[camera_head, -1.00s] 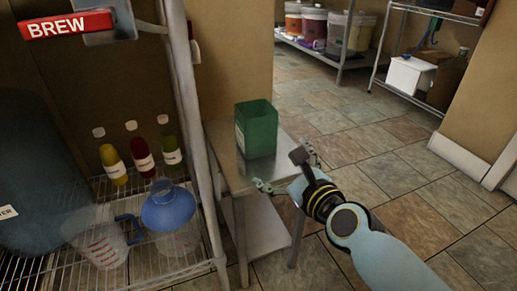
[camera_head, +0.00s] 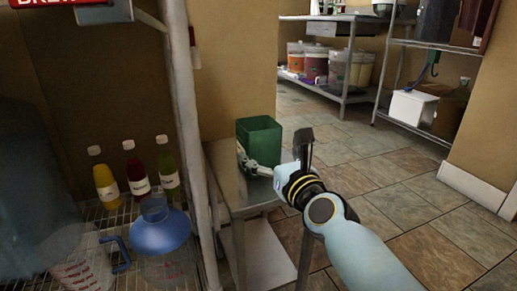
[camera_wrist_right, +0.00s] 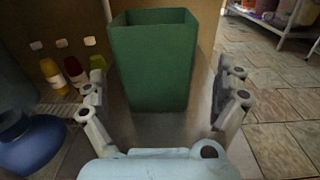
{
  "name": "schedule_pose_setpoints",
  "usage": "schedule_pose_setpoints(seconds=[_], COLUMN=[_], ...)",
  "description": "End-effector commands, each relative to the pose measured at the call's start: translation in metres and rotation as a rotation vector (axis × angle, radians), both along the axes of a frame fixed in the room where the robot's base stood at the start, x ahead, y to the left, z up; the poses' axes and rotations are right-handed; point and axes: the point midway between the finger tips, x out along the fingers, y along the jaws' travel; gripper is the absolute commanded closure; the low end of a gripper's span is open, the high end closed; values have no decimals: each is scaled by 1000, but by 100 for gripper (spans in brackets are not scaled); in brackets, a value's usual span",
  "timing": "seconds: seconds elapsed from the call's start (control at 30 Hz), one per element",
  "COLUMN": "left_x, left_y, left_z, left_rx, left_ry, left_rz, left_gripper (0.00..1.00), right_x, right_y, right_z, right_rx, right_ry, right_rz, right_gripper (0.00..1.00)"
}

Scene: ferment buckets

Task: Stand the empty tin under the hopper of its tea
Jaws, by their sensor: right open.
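A green, square, open-topped tin (camera_head: 260,141) stands upright on a small metal table (camera_head: 222,168) in the head view. In the right wrist view the green tin (camera_wrist_right: 152,65) stands ahead, between the spread fingers. My right gripper (camera_head: 258,170) is open at the near side of the tin, and its fingers (camera_wrist_right: 160,95) lie to either side without closing on it. My left gripper is not in view. No hopper can be made out in these frames.
A wire rack on the left holds bottles (camera_head: 138,176), a blue funnel (camera_head: 160,232) and a measuring jug (camera_head: 84,265). Its post (camera_head: 190,120) stands close to the table. Shelves with buckets (camera_head: 315,63) and a white box (camera_head: 412,107) are behind. Tiled floor is free at right.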

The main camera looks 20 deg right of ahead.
Motion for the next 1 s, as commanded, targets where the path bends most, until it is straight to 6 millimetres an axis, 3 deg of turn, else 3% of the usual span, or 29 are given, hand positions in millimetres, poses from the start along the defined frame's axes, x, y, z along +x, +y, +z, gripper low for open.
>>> schedule_pose_setpoints(seconds=[0.3, 0.6, 0.9, 1.0], left_x=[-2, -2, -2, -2], left_y=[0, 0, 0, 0], left_z=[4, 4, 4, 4], left_rx=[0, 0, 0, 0], left_ry=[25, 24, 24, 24], left_rz=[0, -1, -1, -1], left_gripper=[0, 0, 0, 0], right_x=[45, 50, 49, 49], right_y=[7, 7, 7, 7], right_z=[3, 2, 2, 2], right_rx=[-1, 0, 0, 0], right_ry=[0, 1, 1, 1], right_rz=[0, 0, 0, 0], right_gripper=[0, 0, 39, 44])
